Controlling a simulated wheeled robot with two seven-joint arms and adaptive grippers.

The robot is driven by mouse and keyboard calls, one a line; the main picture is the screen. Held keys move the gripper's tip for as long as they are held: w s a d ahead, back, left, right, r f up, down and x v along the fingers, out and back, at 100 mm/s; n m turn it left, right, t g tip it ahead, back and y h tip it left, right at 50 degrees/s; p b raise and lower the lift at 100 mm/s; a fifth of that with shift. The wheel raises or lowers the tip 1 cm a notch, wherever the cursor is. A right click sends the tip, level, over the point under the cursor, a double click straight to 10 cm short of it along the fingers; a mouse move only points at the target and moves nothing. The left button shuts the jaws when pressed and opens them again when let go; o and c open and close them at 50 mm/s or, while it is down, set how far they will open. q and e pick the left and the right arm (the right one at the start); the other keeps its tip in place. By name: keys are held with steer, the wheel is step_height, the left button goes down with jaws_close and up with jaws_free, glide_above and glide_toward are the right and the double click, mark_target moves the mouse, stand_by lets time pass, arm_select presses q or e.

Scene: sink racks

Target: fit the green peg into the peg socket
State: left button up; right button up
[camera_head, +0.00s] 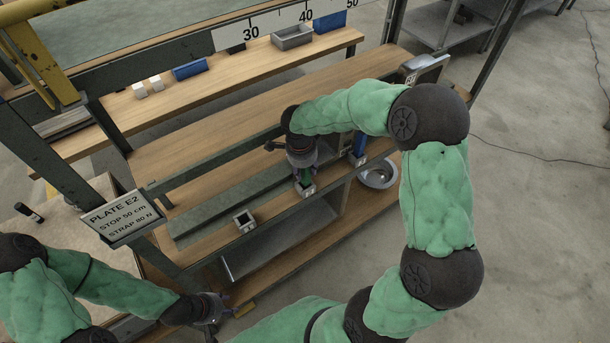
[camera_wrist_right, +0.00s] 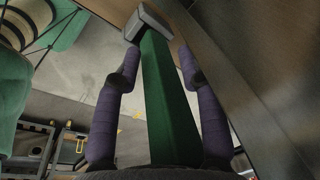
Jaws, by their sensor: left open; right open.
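The green peg (camera_head: 307,174) stands at a small pale block (camera_head: 306,190) on the front edge of the rack shelf. The right wrist view shows the peg (camera_wrist_right: 168,95) as a long green bar, its far end at a grey block (camera_wrist_right: 147,22). My right gripper (camera_head: 304,168) is open around the peg, with purple fingers (camera_wrist_right: 157,68) on both sides and gaps to it. A pale block with a dark square opening (camera_head: 244,220), which looks like a socket, sits empty to the left on the same edge. My left gripper (camera_head: 218,308) is open and low at the left.
A blue upright piece (camera_head: 359,147) and a metal bowl (camera_head: 378,174) are right of the peg. A sign (camera_head: 122,216) hangs at the left post. Blue bins (camera_head: 190,70) and a grey tray (camera_head: 293,37) sit on the upper shelf. A yellow piece (camera_head: 244,310) lies by my left gripper.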

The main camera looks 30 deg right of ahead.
steer(key=shift+s+a+r+g+p, duration=0.2)
steer(key=shift+s+r+p, duration=0.1)
steer(key=shift+r, duration=0.15)
steer(key=shift+s+a+r+g+p, duration=0.2)
steer(key=shift+r+p, duration=0.1)
steer(key=shift+r, duration=0.1)
step_height(320, 180, up, 7)
steer(key=p, duration=0.1)
steer(key=shift+a+r, duration=0.15)
steer(key=shift+a, duration=0.25)
